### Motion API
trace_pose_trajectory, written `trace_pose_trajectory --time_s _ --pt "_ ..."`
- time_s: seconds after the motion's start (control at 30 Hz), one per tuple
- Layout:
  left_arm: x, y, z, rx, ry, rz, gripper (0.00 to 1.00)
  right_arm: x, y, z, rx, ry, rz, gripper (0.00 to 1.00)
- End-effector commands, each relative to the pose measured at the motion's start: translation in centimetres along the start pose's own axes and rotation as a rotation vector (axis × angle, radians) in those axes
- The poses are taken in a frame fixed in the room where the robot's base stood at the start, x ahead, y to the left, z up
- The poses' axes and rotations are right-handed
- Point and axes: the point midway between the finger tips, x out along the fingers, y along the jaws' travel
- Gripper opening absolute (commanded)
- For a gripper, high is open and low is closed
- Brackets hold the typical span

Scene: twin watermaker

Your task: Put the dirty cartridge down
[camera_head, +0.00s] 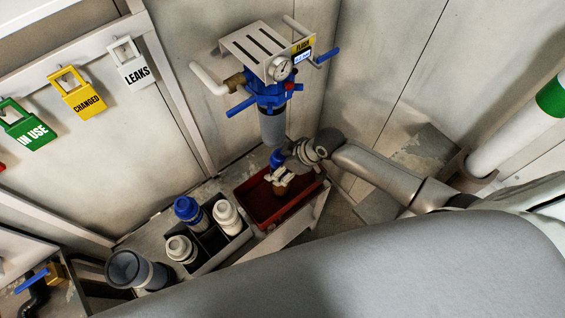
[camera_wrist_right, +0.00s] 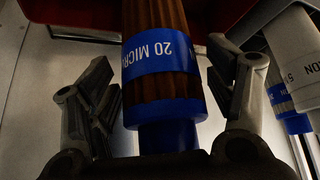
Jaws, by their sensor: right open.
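The dirty cartridge (camera_wrist_right: 158,62) has brown pleats, a blue "20 MICRON" band and a blue end. In the right wrist view it stands between the spread fingers of my right gripper (camera_wrist_right: 162,85), with a gap visible on both sides. In the head view my right gripper (camera_head: 283,177) is over the red tray (camera_head: 255,212), and the brown lower part of the cartridge (camera_head: 281,190) shows below the fingers, in the tray area. Whether its far end rests on the tray floor is hidden. My left gripper is not in view.
A blue-headed filter housing (camera_head: 272,125) with a gauge hangs on the wall just above my gripper. Left of the tray, a dark divided box (camera_head: 208,245) holds blue and white cartridges. A grey cup (camera_head: 126,270) stands farther left. Tags hang on the left wall.

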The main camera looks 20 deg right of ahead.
Motion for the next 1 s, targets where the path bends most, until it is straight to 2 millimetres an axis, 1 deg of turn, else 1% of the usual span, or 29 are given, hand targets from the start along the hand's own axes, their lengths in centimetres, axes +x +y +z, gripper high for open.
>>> trace_pose_trajectory --time_s 0.17,0.27,0.6,0.8,1.0 --pt "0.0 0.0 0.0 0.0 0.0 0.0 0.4 -1.0 0.1 0.0 -0.001 0.0 0.002 0.76" --pt "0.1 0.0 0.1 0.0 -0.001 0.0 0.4 -2.2 0.1 -0.1 -0.002 0.001 0.003 0.76" --pt "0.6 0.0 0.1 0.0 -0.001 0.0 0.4 -8.1 0.1 0.0 -0.001 -0.001 0.002 0.76" --pt "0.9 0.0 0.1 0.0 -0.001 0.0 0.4 -10.8 0.1 0.0 0.0 -0.001 0.002 0.76" --pt "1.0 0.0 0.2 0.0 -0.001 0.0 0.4 -12.0 0.0 -0.1 0.0 0.0 -0.001 0.76"
